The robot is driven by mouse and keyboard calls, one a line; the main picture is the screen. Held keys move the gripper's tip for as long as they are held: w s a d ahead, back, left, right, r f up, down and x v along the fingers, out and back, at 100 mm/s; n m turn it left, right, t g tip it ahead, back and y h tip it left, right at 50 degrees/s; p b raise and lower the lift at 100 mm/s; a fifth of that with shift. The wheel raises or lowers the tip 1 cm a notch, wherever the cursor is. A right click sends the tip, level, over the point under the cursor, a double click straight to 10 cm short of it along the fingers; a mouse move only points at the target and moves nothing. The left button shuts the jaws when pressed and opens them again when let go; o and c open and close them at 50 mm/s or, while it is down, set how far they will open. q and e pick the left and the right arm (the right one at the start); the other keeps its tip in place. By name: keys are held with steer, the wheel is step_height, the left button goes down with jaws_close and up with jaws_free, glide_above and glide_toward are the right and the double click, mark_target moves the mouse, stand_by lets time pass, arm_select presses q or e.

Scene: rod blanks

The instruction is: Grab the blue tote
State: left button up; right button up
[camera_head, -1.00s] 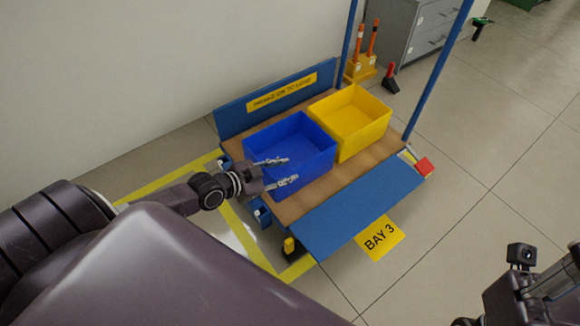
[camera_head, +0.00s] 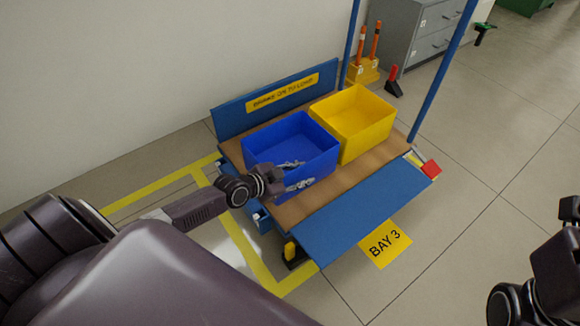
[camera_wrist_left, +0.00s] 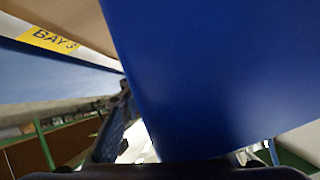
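The blue tote (camera_head: 309,172) stands upright on the left part of the cart's wooden deck and looks empty. My left gripper (camera_head: 295,175) is at its near left corner. Its two fingers are apart, one showing over the tote's opening and the other in front of its near outer wall. I cannot tell whether either finger touches the wall.
A yellow tote (camera_head: 368,143) stands right beside the blue one. The cart (camera_head: 355,222) has a blue back panel (camera_head: 250,112), a blue front flap and upright blue posts. A grey drawer cabinet (camera_head: 405,38) stands behind.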

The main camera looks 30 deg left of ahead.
arm_select(q)
steer(key=shift+c, duration=0.6)
jaws_close()
steer(key=shift+w+r, duration=0.15)
steer(key=shift+r, duration=0.05)
